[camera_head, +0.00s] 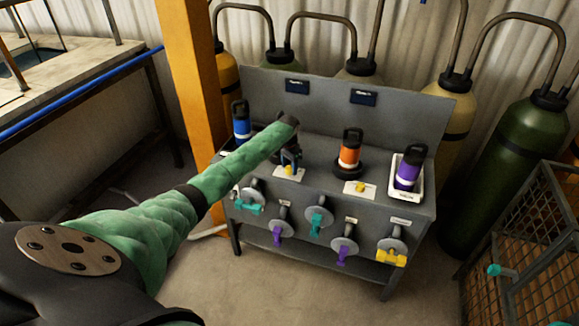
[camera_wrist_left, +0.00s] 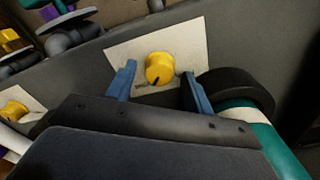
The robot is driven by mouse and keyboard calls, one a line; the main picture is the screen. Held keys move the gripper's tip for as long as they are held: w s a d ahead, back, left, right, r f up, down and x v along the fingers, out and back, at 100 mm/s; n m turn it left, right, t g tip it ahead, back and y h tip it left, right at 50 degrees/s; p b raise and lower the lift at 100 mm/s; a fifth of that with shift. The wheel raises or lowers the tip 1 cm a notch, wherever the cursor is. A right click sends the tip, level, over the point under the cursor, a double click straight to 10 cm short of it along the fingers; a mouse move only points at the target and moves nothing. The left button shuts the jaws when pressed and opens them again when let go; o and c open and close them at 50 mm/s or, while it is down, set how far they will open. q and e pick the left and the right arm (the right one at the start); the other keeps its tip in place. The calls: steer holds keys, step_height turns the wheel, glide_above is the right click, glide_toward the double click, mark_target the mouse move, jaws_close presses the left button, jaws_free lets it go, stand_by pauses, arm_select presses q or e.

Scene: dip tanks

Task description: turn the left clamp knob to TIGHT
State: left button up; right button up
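The left clamp knob (camera_head: 289,170) is a small yellow knob on a white plate on the grey bench top. In the left wrist view the knob (camera_wrist_left: 159,67) shows a dark pointer line toward its lower left; the plate's lettering is not readable. My left gripper (camera_head: 290,158) is at the knob. Its blue fingers (camera_wrist_left: 158,86) are open, one on each side of the knob, with visible gaps. Beside it, a black ring (camera_wrist_left: 238,88) surrounds a teal and white cylinder (camera_wrist_left: 247,122). My right gripper is not in view.
A second yellow knob (camera_head: 360,187) sits by the orange bottle (camera_head: 349,150). A purple bottle (camera_head: 408,169) stands in a white tray (camera_head: 417,187), and a blue bottle (camera_head: 241,122) at the left. Several valves line the bench front. A wire cage (camera_head: 530,240) stands right.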

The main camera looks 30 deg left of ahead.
mark_target(289, 167)
arm_select(q)
steer(key=shift+r+b, duration=0.35)
steer(key=shift+r, duration=0.1)
step_height(289, 167, up, 6)
steer(key=shift+a+f+b, duration=0.1)
steer(key=shift+b, duration=0.95)
steer(key=shift+r, duration=0.5)
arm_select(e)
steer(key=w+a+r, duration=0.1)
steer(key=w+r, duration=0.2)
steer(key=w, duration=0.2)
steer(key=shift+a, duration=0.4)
arm_select(q)
steer(key=shift+s+f, duration=0.1)
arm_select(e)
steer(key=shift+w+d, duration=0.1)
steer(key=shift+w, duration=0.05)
